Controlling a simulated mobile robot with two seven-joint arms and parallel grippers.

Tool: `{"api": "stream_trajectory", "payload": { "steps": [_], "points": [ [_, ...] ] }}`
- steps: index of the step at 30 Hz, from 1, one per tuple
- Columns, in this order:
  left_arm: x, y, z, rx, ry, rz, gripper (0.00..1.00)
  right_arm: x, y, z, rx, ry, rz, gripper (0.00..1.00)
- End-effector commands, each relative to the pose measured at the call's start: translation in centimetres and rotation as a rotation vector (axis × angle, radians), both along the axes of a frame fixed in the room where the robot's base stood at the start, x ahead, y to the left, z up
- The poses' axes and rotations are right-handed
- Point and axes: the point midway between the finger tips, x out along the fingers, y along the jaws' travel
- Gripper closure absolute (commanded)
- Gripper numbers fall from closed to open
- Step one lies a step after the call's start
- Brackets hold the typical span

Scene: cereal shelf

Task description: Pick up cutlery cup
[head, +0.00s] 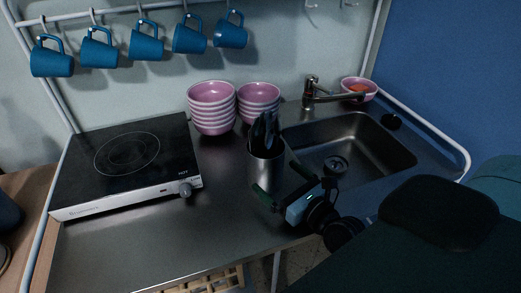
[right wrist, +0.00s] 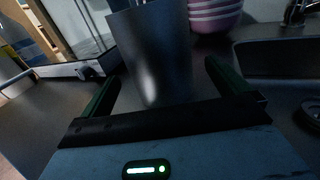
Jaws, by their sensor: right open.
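The cutlery cup (head: 265,172) is a metal cylinder standing upright on the steel counter, with dark cutlery (head: 264,132) sticking out of its top. In the right wrist view the cup (right wrist: 155,52) stands ahead, between the lines of the two fingers; its top is cut off by the frame. My right gripper (head: 279,182) is open, with green fingers at the cup's front right side. It also shows in the right wrist view (right wrist: 160,82). I cannot tell whether either finger touches the cup. My left gripper is not in view.
A hotplate (head: 125,160) stands left of the cup. Stacked pink bowls (head: 212,108) and a second stack (head: 259,97) stand behind it. The sink (head: 380,150) with its tap (head: 312,92) lies to the right. Blue mugs (head: 147,45) hang above. The counter front left is clear.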

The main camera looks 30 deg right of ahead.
Motion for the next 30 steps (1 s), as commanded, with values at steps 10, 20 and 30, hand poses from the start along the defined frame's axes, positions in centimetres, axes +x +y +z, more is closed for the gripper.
{"api": "stream_trajectory", "payload": {
  "steps": [10,20,30],
  "points": [
    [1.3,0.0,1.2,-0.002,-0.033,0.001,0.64,2.2,0.4,0.8,0.0,-0.005,0.002,0.0],
    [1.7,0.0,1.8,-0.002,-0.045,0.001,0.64,5.5,0.8,0.8,-0.001,0.0,0.001,0.0],
    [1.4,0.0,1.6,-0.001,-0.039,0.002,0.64,5.5,0.8,0.8,-0.001,0.001,0.001,0.16]
  ]
}}
